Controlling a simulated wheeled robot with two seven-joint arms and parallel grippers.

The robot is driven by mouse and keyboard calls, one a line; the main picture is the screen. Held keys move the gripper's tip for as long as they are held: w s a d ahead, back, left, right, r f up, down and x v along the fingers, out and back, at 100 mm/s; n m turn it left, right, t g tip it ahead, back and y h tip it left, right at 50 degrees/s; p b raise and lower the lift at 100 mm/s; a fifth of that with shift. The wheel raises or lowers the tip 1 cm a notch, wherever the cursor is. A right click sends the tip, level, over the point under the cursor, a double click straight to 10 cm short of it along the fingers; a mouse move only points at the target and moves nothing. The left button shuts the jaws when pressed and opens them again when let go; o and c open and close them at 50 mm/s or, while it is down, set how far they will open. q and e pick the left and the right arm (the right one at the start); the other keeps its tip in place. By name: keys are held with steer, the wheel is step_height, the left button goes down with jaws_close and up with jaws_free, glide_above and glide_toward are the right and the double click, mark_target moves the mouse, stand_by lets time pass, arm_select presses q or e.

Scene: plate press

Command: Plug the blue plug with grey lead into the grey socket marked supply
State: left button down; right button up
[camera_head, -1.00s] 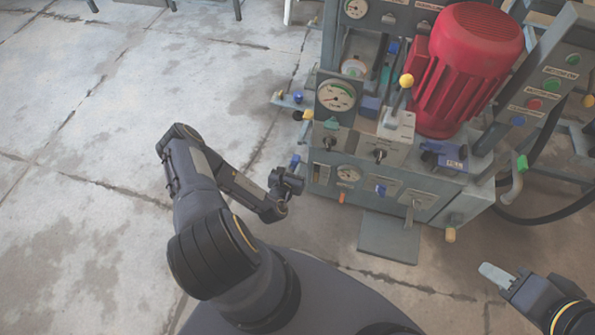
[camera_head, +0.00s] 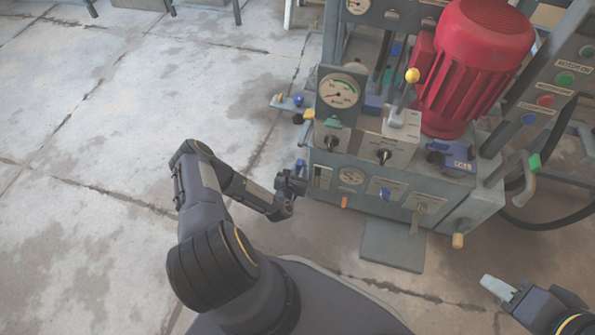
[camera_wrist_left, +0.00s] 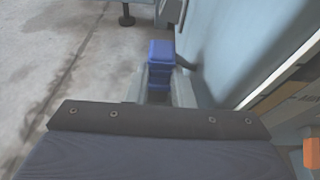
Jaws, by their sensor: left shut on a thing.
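My left gripper (camera_head: 291,186) is at the left side of the press's lower cabinet. It is shut on the blue plug (camera_head: 301,165), which sticks up beyond the fingers and is very close to the cabinet edge. In the left wrist view the blue plug (camera_wrist_left: 161,55) stands between the two grey fingers (camera_wrist_left: 160,92), with a dark part at its right. The plug's lead cannot be made out. I cannot identify the grey socket marked supply; the labels are too small to read. My right gripper (camera_head: 498,287) is at the lower right, away from the press, and appears empty.
The press's grey cabinet (camera_head: 400,205) carries gauges, knobs and a yellow-topped lever (camera_head: 412,76). A red motor (camera_head: 475,70) stands on it. A grey plate (camera_head: 392,246) lies at its foot. Floor at left is clear.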

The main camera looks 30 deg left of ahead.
arm_select(q)
steer(key=shift+f, duration=0.4)
steer(key=c, duration=1.3)
jaws_free()
steer(key=shift+o, duration=0.2)
steer(key=shift+b, duration=0.5)
steer(key=p+v, duration=0.4)
steer(key=v, duration=0.4)
